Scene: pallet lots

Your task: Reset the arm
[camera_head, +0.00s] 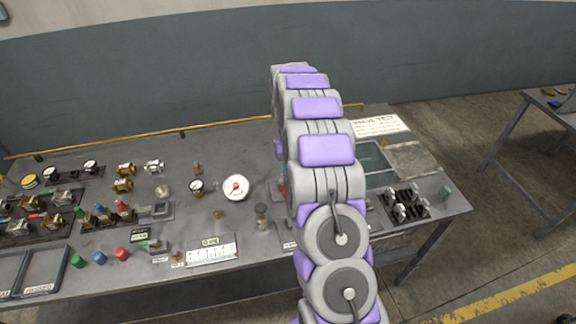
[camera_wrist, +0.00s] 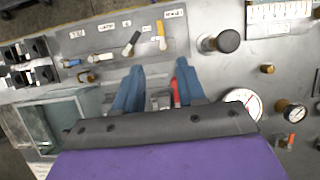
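My arm (camera_head: 327,150) reaches out over the workbench in the head view, and its links hide the gripper there. In the wrist view my gripper (camera_wrist: 160,68) points down at the bench, with its two blue fingers spread apart. A small grey part and a red-handled piece (camera_wrist: 176,93) show between the fingers. The fingers do not appear closed on either, though the gripper body hides part of this spot. The round white gauge (camera_wrist: 242,102) lies just right of the gripper in the wrist view and left of my arm in the head view (camera_head: 236,187).
The grey workbench (camera_head: 110,240) holds several valves, gauges and fittings on its left side. A glass-like bin (camera_head: 372,163) and a black rack (camera_head: 404,203) stand right of my arm. Labelled small tools (camera_wrist: 132,44) lie beyond the fingers. Another table (camera_head: 553,100) stands far right.

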